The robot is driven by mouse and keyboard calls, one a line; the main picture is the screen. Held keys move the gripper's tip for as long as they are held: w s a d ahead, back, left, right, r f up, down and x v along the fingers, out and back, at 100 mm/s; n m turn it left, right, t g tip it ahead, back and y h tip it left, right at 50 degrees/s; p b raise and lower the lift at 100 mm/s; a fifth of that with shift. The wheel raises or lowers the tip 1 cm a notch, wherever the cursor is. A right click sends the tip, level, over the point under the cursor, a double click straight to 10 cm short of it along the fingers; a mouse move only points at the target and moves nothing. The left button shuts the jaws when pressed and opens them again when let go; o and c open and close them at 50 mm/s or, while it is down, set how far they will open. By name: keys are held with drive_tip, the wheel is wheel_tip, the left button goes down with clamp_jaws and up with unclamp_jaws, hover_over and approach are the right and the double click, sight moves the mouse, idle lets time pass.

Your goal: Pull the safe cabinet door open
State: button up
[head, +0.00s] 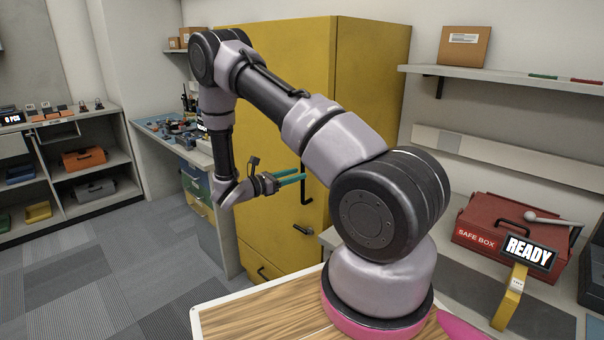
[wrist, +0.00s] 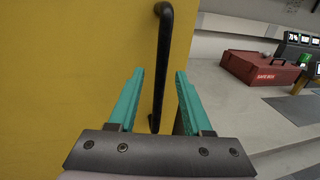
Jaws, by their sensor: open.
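The yellow safe cabinet (head: 270,100) stands behind my arm, and its door looks shut. Its black vertical bar handle (head: 305,190) is partly hidden by my arm in the head view. My gripper (head: 302,175) is open, with its teal fingers pointing at the handle. In the wrist view the handle (wrist: 164,40) runs between the two fingers of my gripper (wrist: 160,71), closer to the left one at its lower end. The yellow door face (wrist: 60,70) fills the left side. I cannot tell whether the fingertips reach past the bar or touch it.
A smaller black handle (head: 303,229) sits lower on the cabinet. A red safe box (head: 490,222) lies on the grey counter at right, with a READY sign (head: 528,252) before it. A workbench (head: 165,135) with small parts stands left. The carpet floor (head: 120,260) is clear there.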

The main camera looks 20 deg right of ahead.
drive_tip(key=shift+w+d, duration=0.2)
drive_tip(key=shift+d, duration=1.45)
clamp_jaws()
